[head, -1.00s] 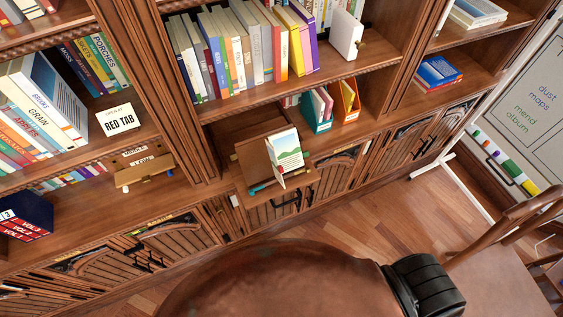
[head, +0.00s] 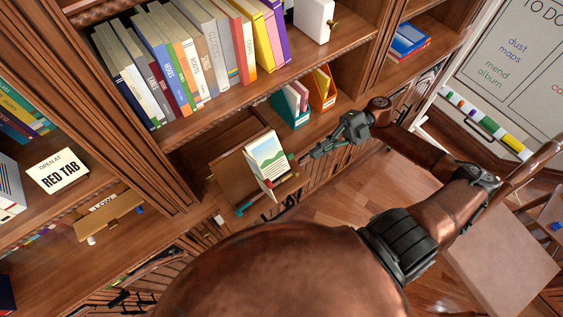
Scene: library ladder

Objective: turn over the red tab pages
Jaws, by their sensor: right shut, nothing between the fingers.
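A book (head: 267,161) with a green landscape picture on its upright face stands on a wooden lectern (head: 228,170) in front of the bookcase. A small red piece (head: 291,157), possibly the red tab, shows at its right edge beside my fingertips. My right gripper (head: 306,156) is shut and empty, just right of the book; I cannot tell whether it touches. A white card (head: 57,171) at the left reads "OPEN AT RED TAB". My left gripper is not in view.
A row of books (head: 190,55) fills the shelf above. Teal (head: 291,110) and orange (head: 322,92) file holders stand behind the lectern. Floor shows between.

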